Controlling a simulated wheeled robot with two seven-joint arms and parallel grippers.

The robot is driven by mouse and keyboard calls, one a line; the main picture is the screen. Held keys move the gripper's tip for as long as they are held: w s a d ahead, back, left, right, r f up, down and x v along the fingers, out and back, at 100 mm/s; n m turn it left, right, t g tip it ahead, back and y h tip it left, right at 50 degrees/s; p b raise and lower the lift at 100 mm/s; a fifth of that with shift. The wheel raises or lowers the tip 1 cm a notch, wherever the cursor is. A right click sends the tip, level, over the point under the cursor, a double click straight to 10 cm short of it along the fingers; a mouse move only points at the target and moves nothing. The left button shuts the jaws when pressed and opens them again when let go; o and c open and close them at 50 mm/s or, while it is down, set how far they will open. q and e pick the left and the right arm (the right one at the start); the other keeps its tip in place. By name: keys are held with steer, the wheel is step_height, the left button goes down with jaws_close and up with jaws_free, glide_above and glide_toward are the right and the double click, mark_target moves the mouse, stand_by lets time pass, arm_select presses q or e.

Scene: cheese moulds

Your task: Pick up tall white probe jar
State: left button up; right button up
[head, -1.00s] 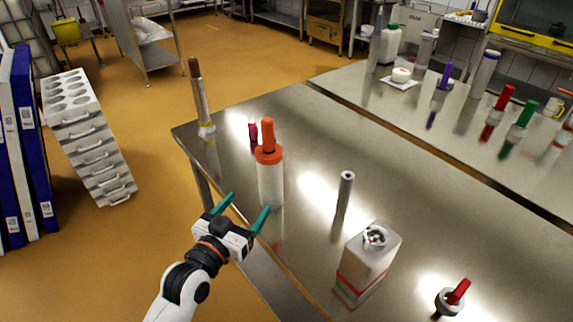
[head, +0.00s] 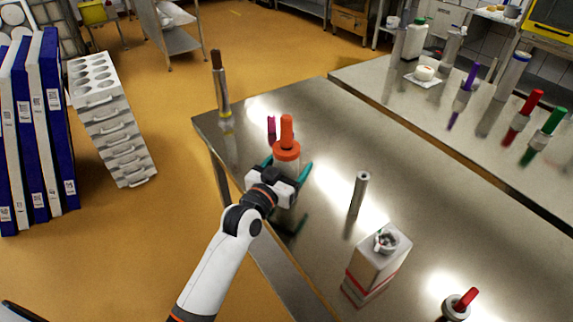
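The tall white probe jar (head: 286,151) stands upright on the steel table (head: 340,120), with an orange cap and orange handle on top. My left gripper (head: 286,167) is at the jar from the near side. Its teal fingers lie on the left and right of the jar, just below the cap, and look spread with a little room. The gripper body hides most of the white jar body. My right gripper is not in view.
A thin grey cylinder (head: 360,193) and a white carton (head: 377,263) stand right of the jar. A small magenta item (head: 271,129) and a brown-topped tube (head: 220,85) stand behind it. A red-handled item (head: 459,303) is at front right.

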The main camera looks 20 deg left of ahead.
arm_select(q)
steer(key=shift+w+d, duration=0.1)
steer(key=shift+w, duration=0.3)
steer(key=shift+s, duration=0.15)
steer(key=shift+c, duration=0.8)
steer(key=c, duration=1)
